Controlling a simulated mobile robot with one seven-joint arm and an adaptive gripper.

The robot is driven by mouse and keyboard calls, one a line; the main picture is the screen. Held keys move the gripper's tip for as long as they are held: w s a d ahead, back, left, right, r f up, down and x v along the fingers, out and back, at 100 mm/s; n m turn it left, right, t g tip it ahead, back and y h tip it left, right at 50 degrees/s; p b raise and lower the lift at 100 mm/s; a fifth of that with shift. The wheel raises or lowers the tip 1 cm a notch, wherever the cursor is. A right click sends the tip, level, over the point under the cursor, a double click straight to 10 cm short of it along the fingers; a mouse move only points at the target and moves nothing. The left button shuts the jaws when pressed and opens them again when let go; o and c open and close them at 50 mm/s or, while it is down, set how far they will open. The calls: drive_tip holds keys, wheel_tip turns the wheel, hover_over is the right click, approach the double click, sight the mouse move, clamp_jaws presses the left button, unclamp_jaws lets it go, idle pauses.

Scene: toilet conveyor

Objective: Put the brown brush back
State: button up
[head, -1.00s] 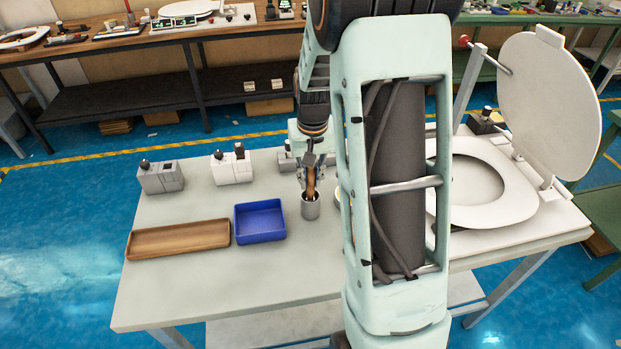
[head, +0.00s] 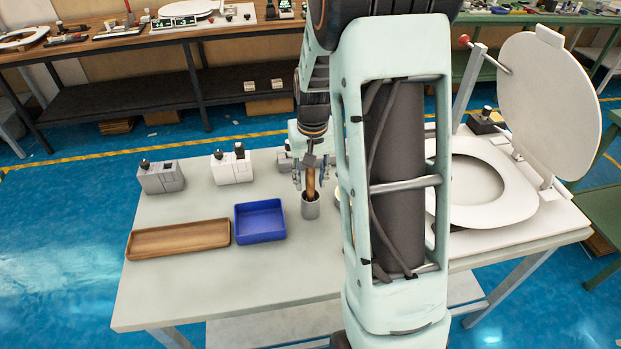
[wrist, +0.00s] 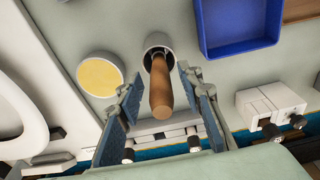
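The brown brush (head: 310,183) stands in a grey metal cup (head: 311,209) on the table, its wooden handle sticking up. In the wrist view the brown brush handle (wrist: 160,88) points toward the camera, and its lower end is inside the cup (wrist: 157,42). My gripper (head: 311,178) is just above the cup. In the wrist view my gripper (wrist: 160,95) has its two fingers spread, one on each side of the handle, with gaps between. The brush's lower end is hidden in the cup.
A blue tray (head: 260,220) and a wooden tray (head: 178,239) lie left of the cup. Switch boxes (head: 232,164) stand behind. A round yellow-topped dish (wrist: 100,74) is beside the cup. A toilet seat (head: 490,195) with raised lid is at the right.

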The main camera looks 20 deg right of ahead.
wheel_tip(320, 180, up, 12)
drive_tip(key=s, duration=0.1)
drive_tip(key=shift+s+a, duration=0.15)
drive_tip(key=shift+s, duration=0.1)
drive_tip(key=shift+f+b, duration=0.15)
drive_tip(key=shift+b, duration=0.15)
